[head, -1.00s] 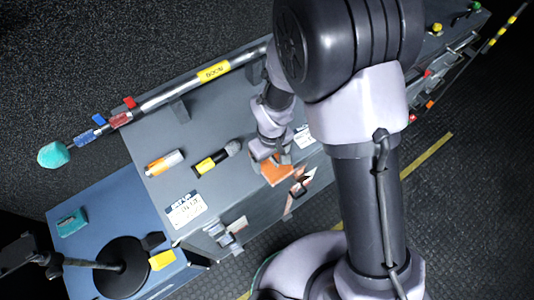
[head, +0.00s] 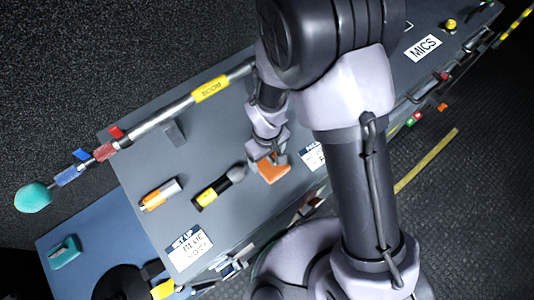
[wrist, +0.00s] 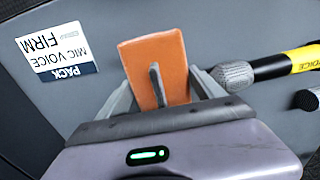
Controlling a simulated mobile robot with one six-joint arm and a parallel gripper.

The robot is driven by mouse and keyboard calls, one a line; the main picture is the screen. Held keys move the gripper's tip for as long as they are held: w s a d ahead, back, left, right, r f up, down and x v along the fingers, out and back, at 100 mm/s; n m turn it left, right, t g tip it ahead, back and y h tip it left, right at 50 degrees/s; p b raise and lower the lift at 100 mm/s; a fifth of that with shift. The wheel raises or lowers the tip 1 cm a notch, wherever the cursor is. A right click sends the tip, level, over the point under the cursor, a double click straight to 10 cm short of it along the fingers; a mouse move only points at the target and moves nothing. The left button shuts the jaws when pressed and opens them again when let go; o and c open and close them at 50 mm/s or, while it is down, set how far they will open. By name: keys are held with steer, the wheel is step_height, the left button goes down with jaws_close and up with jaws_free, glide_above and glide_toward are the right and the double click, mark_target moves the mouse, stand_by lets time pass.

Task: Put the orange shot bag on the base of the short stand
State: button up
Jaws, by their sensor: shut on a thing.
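The orange shot bag (head: 273,172) is in my gripper (head: 268,160), over the grey case top near its front edge. In the wrist view the bag (wrist: 172,62) stands between the two fingers (wrist: 158,98), a dark strap on its face. I cannot tell how far it is above the case. A black round base (head: 118,284) shows at the lower left on a blue surface, cut by the frame edge. It looks like a stand's base, with a yellow tag (head: 163,289) beside it. Its pole is out of view.
On the grey case (head: 215,150) lie a black and yellow microphone (head: 215,190), an orange and silver cylinder (head: 160,194), and a long boom pole (head: 160,117) along the back. A teal object (head: 64,252) is on the blue surface (head: 60,228). Printed cards lie flat.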

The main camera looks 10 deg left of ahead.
steer(key=shift+f, duration=0.1)
steer(key=o, duration=2.1)
